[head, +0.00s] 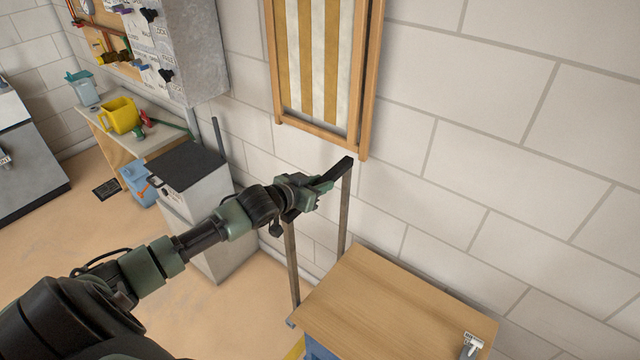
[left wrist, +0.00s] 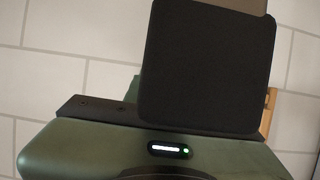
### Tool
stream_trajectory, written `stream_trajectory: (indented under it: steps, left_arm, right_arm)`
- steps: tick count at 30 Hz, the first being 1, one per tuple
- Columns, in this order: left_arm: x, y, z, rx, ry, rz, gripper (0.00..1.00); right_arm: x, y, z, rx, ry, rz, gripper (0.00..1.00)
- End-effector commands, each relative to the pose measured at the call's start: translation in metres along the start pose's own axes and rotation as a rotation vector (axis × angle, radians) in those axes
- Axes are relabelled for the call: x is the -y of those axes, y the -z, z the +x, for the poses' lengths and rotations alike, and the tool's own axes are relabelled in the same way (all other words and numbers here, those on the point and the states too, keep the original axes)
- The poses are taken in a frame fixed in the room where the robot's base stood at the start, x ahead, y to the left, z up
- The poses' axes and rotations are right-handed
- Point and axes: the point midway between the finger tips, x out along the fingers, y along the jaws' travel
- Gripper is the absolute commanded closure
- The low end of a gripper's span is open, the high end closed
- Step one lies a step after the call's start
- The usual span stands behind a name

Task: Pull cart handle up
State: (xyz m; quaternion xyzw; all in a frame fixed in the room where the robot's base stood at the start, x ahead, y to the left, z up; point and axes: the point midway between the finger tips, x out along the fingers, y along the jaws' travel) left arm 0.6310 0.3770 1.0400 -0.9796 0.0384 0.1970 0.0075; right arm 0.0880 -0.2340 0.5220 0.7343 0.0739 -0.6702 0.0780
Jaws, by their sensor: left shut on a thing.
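The cart handle (head: 344,205) has two upright grey metal posts and a black grip bar (head: 341,170) across the top. It stands raised at the wall-side end of a cart with a wooden top (head: 390,300). My left gripper (head: 322,187) is shut on the grip bar, at its middle or nearer part. The fingers and wrist hide part of the bar. In the left wrist view a large black block (left wrist: 205,70) fills the centre above my green gripper body; the fingertips are hard to make out there. My right gripper is not in view.
A pale block wall (head: 470,130) runs close behind the handle. A striped wood-framed panel (head: 320,70) hangs above it. A grey cabinet with a dark top (head: 200,190) stands left of the handle. Open floor lies at the lower left.

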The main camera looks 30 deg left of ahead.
Motion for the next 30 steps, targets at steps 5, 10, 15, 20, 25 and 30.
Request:
stream_trajectory:
  steps: [5, 10, 15, 20, 25, 30]
  left_arm:
    - [0.001, 0.012, -0.001, -0.020, 0.000, 0.001, 1.00]
    - [0.001, 0.013, -0.001, -0.022, 0.000, 0.002, 1.00]
    - [0.001, 0.011, -0.001, -0.017, -0.001, 0.002, 0.53]
    - [0.001, 0.007, -0.001, -0.011, 0.000, 0.001, 0.53]
    - [0.000, 0.004, -0.005, -0.006, 0.000, 0.001, 0.53]
    - [0.000, 0.002, -0.026, -0.006, -0.001, 0.004, 0.53]
  right_arm:
    - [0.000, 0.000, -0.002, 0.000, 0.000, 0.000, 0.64]
    - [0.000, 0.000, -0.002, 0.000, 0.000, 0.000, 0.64]
    - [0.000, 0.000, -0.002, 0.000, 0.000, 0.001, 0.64]
    - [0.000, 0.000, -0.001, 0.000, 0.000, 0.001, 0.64]
    - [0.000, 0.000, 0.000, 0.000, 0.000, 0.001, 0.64]
    - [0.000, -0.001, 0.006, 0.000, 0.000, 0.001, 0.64]
